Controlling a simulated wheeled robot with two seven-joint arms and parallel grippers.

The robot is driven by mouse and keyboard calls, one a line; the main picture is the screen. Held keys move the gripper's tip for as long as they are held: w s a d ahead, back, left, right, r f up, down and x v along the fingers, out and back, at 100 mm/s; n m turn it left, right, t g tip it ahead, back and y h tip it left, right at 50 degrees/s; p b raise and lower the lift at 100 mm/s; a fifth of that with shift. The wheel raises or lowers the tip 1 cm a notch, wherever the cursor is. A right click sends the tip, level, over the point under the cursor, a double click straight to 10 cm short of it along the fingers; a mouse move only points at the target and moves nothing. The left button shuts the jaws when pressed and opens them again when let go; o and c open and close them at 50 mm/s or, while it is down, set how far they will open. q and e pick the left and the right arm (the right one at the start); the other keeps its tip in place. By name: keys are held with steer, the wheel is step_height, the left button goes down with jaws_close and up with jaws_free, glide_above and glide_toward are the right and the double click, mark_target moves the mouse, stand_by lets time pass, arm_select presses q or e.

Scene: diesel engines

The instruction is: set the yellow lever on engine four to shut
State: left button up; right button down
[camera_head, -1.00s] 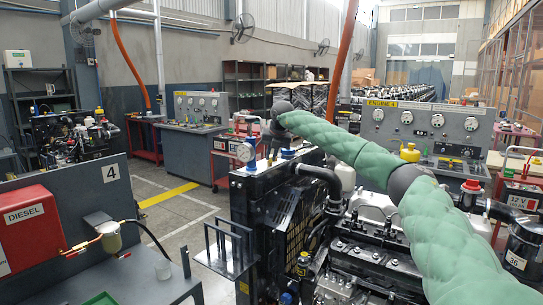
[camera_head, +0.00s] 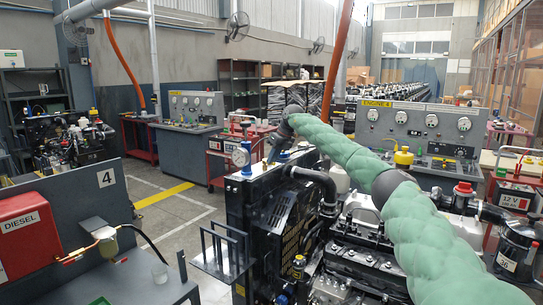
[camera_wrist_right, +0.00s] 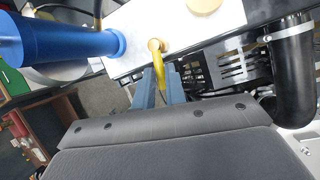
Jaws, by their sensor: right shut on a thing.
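Engine four (camera_head: 365,262) stands in the middle and right of the head view, with a black radiator (camera_head: 238,235) at its left end. My right arm reaches over it from the right. My right gripper (camera_head: 272,155) is small and dark at the radiator's top in the head view. In the right wrist view the yellow lever (camera_wrist_right: 157,52) stands by a white surface, and my right gripper (camera_wrist_right: 160,84) has its two blue-grey fingers shut on the lever's lower part. I cannot make out the lever in the head view. My left gripper is not in view.
A pressure gauge (camera_head: 240,157) stands on the radiator's left top, close to my right gripper. A blue cylinder (camera_wrist_right: 65,42) is left of the lever in the wrist view, and a black hose (camera_wrist_right: 292,75) is at right. A red diesel tank (camera_head: 28,232) is at left.

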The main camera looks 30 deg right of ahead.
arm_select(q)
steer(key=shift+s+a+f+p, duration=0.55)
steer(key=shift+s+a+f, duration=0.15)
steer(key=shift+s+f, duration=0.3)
arm_select(e)
steer(key=shift+w+d+n+g+y, duration=0.15)
steer(key=shift+d+n+g+y, duration=0.2)
steer(key=shift+n, duration=0.65)
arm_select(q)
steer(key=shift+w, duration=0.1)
arm_select(e)
steer(key=c, duration=1.5)
jaws_free()
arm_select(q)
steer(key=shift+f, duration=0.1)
arm_select(e)
steer(key=shift+o, duration=0.2)
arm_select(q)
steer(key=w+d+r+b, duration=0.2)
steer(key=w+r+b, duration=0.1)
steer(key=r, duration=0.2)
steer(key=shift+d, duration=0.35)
arm_select(e)
steer(key=v, duration=0.7)
steer(key=shift+d+r, duration=0.2)
steer(key=shift+r, duration=0.1)
steer(key=shift+f, duration=0.1)
